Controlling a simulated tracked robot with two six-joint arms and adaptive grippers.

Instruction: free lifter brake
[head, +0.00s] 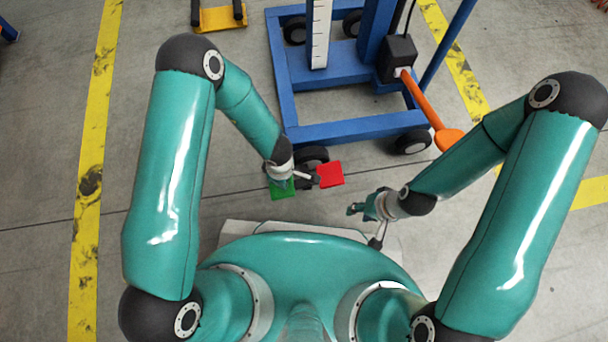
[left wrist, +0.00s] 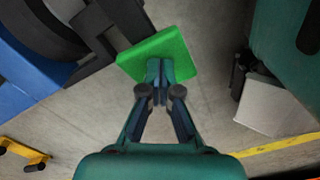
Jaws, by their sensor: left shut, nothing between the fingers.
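The blue lifter (head: 350,130) stands on dark wheels ahead of me. At its near left wheel are a green brake pedal (head: 282,190) and a red brake pedal (head: 330,174), side by side. In the left wrist view the green pedal (left wrist: 172,54) is a flat tilted plate. My left gripper (left wrist: 160,72) is shut and empty, its fingertips over the green pedal; I cannot tell whether they touch. In the head view, the left wrist partly hides the green pedal. My right gripper (head: 358,207) hangs right of the pedals, apart from them, too small to read its opening.
An orange lever (head: 425,110) slants out from a black box (head: 398,58) on the lifter. A yellow low stand (head: 220,18) is at the back left. Yellow floor lines (head: 95,130) run along the sides.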

